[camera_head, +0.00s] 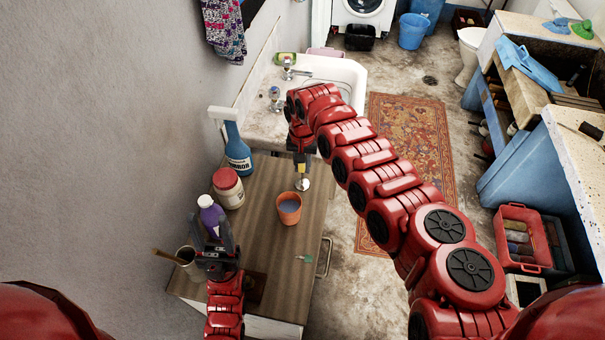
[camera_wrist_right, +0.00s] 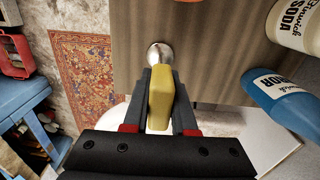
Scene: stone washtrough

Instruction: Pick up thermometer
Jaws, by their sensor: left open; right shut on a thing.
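My right gripper (camera_head: 301,160) is shut on a yellow-handled thing with a round metal end (camera_head: 302,184), held near the table's far right edge. In the right wrist view the yellow handle (camera_wrist_right: 160,98) sits between the fingers, with its shiny round end beyond them. I cannot tell whether this is the thermometer. A small green and white thing (camera_head: 304,258) lies on the wooden table (camera_head: 262,220), too small to identify. My left gripper (camera_head: 214,238) is open at the table's left side, its fingers close to a purple bottle (camera_head: 211,212); I cannot tell whether they touch it.
An orange cup (camera_head: 289,207) of bluish liquid stands mid-table. A soda jar (camera_head: 228,188) and a blue bottle (camera_head: 237,150) stand at the back left. A cup (camera_head: 188,262) with a stick is beside my left gripper. A sink (camera_head: 335,78) lies beyond the table.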

